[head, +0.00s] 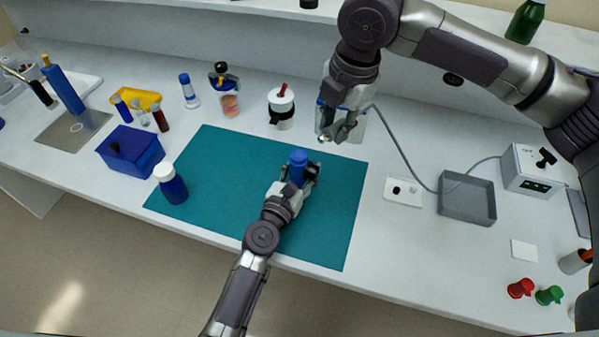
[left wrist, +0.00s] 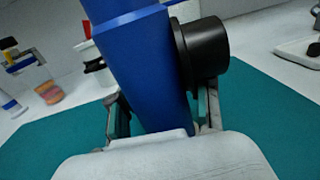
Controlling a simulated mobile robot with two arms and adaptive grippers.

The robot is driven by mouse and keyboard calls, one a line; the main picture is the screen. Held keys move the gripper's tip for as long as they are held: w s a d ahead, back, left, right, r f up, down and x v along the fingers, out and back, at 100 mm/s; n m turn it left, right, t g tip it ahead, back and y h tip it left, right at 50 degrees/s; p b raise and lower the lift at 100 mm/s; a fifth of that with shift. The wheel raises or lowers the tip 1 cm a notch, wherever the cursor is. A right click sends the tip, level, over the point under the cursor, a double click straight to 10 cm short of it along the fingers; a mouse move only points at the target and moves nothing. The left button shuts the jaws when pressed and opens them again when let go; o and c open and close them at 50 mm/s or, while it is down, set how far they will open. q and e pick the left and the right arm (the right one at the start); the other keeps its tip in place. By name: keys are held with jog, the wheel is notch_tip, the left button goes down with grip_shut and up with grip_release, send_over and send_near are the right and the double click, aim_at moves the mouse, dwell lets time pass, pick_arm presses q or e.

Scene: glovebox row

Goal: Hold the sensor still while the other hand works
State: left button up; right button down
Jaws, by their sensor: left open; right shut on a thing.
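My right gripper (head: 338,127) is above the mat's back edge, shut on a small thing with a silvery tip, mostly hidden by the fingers. A grey cable (head: 398,148) runs from near that gripper to the right.
The teal mat (head: 225,170) is largely bare. A white-capped blue bottle (head: 172,186) and a blue bin (head: 130,150) stand left. A white jar (head: 281,108) stands behind. A grey tray (head: 467,199) and white box (head: 533,170) are right.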

pick_arm(q)
grip_shut()
dwell(0.4)
dwell(0.9)
pick_arm(e)
jog(key=s+d+f+m+h, duration=0.1)
jog(key=s+d+f+m, duration=0.1)
jog(key=f+m, duration=0.5)
jog(key=s+d+f+m+h, duration=0.1)
jog(key=d+f+m, duration=0.3)
jog(key=f+m, duration=0.2)
jog(key=shift+s+d+f+m, duration=0.3)
jog(key=shift+s+f+m, duration=0.1)
jog(key=shift+f, duration=0.35)
